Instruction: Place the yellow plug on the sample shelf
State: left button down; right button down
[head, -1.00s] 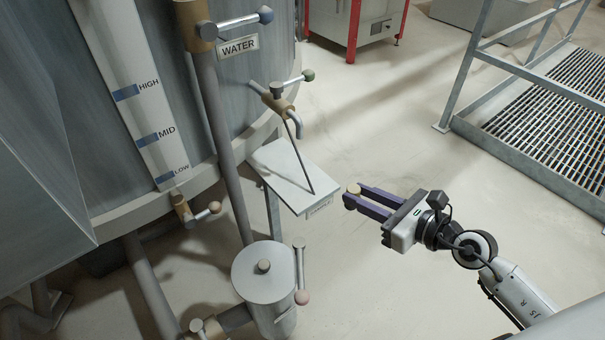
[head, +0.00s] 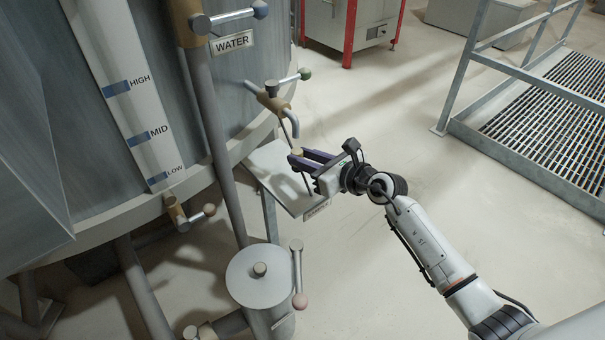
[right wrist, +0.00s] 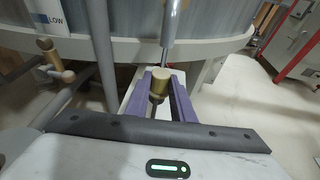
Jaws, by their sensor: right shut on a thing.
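The yellow plug is a small brass-yellow cylinder (right wrist: 161,84), upright between the purple fingers of my right gripper (right wrist: 162,100). In the head view the right gripper (head: 303,158) is shut on the plug (head: 298,152) and is over the sample shelf. The sample shelf is a pale plate (head: 268,174) on the side of the tank, with a small label on its front edge; it also shows partly behind the fingers in the right wrist view (right wrist: 127,98). The gap between plug and shelf is hard to tell. My left gripper is not in view.
A brass tap with a green-tipped handle (head: 274,100) hangs above the shelf, a thin rod running down from it close to my fingers. A vertical grey pipe (head: 207,120) stands left of the shelf. A lidded cylinder (head: 259,278) is below.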

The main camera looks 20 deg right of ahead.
notch_tip(320, 180, down, 5)
jog(key=shift+r+b, duration=0.2)
jog(key=shift+b, duration=1)
jog(key=shift+w+a+f, duration=0.1)
jog(key=shift+w, duration=0.1)
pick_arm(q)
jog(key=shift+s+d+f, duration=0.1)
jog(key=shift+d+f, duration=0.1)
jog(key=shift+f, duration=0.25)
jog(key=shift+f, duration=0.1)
pick_arm(e)
jog(key=c, duration=1.5)
grip_release()
jog(key=shift+c, duration=0.2)
